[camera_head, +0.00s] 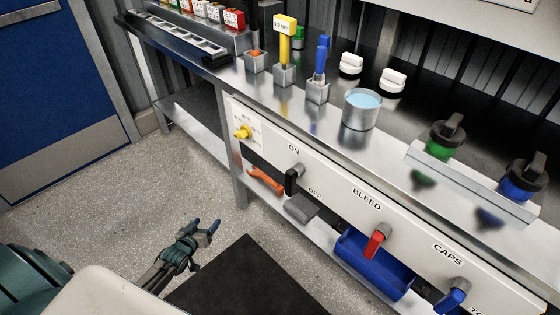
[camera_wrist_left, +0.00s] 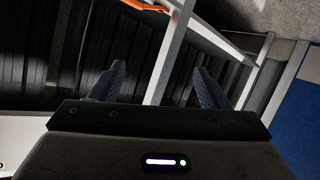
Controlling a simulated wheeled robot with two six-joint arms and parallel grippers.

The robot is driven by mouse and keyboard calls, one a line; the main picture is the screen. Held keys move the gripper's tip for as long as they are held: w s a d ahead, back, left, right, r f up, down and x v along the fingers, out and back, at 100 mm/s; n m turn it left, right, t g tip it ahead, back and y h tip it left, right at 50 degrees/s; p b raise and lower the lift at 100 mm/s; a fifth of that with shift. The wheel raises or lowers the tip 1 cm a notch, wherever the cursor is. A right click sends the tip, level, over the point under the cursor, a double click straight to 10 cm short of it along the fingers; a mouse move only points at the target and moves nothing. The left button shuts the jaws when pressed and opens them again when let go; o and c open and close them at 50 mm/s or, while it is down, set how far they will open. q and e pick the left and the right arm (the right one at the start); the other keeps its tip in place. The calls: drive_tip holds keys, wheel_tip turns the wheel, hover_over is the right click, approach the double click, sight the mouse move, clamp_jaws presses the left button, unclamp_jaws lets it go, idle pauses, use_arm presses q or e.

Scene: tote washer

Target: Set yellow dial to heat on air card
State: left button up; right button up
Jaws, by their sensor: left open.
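The yellow dial (camera_head: 243,132) sits on a small white plate with markings at the left end of the bench's front panel. The markings are too small to read, and I cannot make out an air card for certain. My left gripper (camera_head: 205,227) is open and empty, low over the floor, in front of the bench and well below the dial. In the left wrist view its two fingers (camera_wrist_left: 159,75) are apart with nothing between them. The dial does not show in that view. My right gripper is not in view.
Along the panel are a black ON/OFF handle (camera_head: 291,182), a red BLEED handle (camera_head: 375,243) and a blue CAPS handle (camera_head: 450,298). An orange tool (camera_head: 265,181) and a blue bin (camera_head: 372,268) are below. The floor before the bench is clear except a black mat (camera_head: 245,285).

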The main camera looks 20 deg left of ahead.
use_arm(q)
drive_tip(key=w+r+t+h+b, duration=0.2)
drive_tip(key=w+r+t+b, duration=0.25)
drive_tip(key=w+r, duration=0.35)
drive_tip(key=t+h+b, duration=0.4)
drive_tip(key=b, duration=0.2)
approach(238, 137)
drive_tip(key=shift+g, duration=0.25)
drive_tip(key=x, duration=0.8)
drive_tip(key=shift+a+r, duration=0.1)
drive_tip(key=shift+r, duration=0.25)
drive_tip(key=shift+w+r, duration=0.1)
drive_tip(key=shift+w, duration=0.45)
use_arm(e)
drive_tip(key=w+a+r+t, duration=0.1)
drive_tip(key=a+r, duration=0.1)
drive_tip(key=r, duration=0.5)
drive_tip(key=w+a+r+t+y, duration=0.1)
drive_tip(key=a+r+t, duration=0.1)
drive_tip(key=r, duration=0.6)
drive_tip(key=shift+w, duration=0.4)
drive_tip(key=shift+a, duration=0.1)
use_arm(q)
drive_tip(key=c, duration=1)
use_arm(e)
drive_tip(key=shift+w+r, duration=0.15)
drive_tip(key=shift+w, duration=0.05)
